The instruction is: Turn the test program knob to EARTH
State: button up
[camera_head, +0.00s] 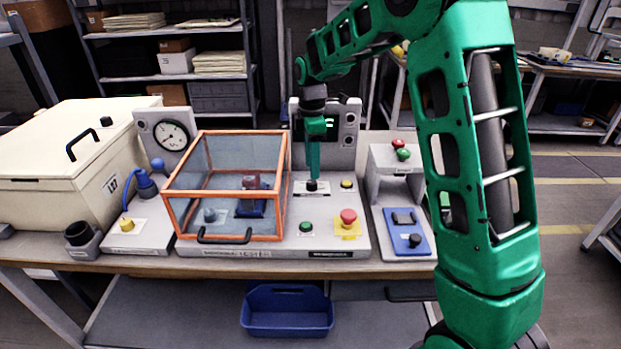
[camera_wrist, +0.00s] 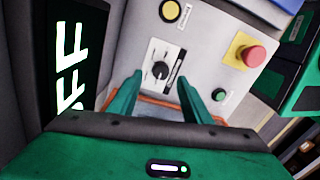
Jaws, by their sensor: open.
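The test program knob (camera_head: 311,185) is a small black knob on the grey sloped panel, right of the orange-framed guard box. In the wrist view the knob (camera_wrist: 160,70) sits on a white label plate with markings around it, too small to read. My green gripper (camera_head: 313,172) is above the knob, pointing down. In the wrist view its two fingers (camera_wrist: 160,88) are spread apart, with the knob showing between and beyond them. The fingers appear clear of the knob. A dark display (camera_wrist: 75,55) shows large letters ending in "FF"; in the head view my arm partly covers it.
Beside the knob are a yellow button (camera_head: 346,184), a green button (camera_head: 306,227) and a red emergency button (camera_head: 348,217) on a yellow base. The orange-framed clear box (camera_head: 238,134) stands close on the left. A grey stand (camera_head: 398,160) is on the right.

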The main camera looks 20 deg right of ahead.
aim_at(312, 185)
jog(key=shift+s+f, duration=0.15)
jog(key=shift+f, duration=2.3)
jog(key=c, duration=1)
